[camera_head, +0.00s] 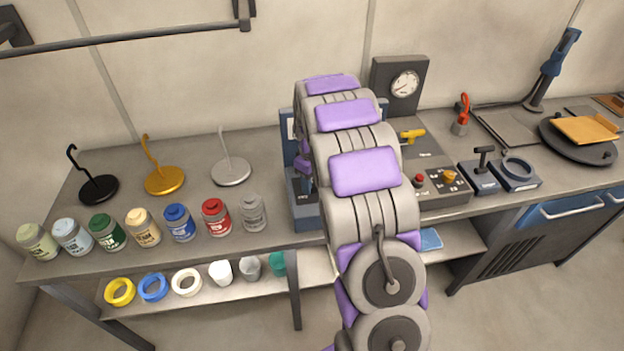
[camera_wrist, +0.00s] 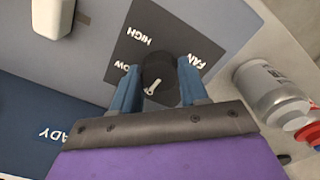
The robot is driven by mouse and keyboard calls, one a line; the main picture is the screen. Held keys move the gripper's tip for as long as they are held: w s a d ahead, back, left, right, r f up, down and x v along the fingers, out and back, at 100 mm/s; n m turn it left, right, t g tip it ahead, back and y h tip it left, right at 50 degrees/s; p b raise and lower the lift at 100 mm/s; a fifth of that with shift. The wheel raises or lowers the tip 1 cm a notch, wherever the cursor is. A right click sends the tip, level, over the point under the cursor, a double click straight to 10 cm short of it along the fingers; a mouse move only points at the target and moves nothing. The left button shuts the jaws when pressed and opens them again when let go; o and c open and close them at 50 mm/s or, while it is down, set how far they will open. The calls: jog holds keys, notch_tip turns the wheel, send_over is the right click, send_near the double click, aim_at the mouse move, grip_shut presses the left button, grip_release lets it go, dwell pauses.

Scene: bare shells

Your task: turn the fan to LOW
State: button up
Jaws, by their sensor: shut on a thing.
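The fan knob (camera_wrist: 158,70) is a round black dial with a white pointer, on a dark square plate (camera_wrist: 128,45) in the wrist view. The plate reads FAN, HIGH and a partly covered word ending in OW. The white pointer slants toward the lower left of the picture, and I cannot tell which label it marks. My gripper (camera_wrist: 160,86) has its two blue fingers on either side of the knob, shut on it. The blue-grey housing (camera_head: 307,213) shows beside my arm.
A white part (camera_wrist: 53,17) juts from the housing. In the head view, a control box (camera_head: 440,190) with a red button sits right of my arm.

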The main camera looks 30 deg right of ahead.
jog(key=m+p, duration=0.2)
jog(key=m, duration=0.1)
jog(key=m+p, duration=0.2)
jog(key=p, duration=0.1)
jog(key=shift+w+r+m, duration=0.1)
jog(key=shift+r+m, duration=0.1)
jog(key=shift+m, duration=0.2)
jog(key=m+p, duration=0.2)
jog(key=m, duration=0.2)
jog(key=shift+f+m, duration=0.1)
jog(key=shift+m, duration=0.3)
jog(key=o, duration=1.1)
jog(key=shift+f, duration=0.1)
jog(key=shift+c, duration=0.2)
notch_tip(320, 180, up, 17)
jog(key=p, duration=0.2)
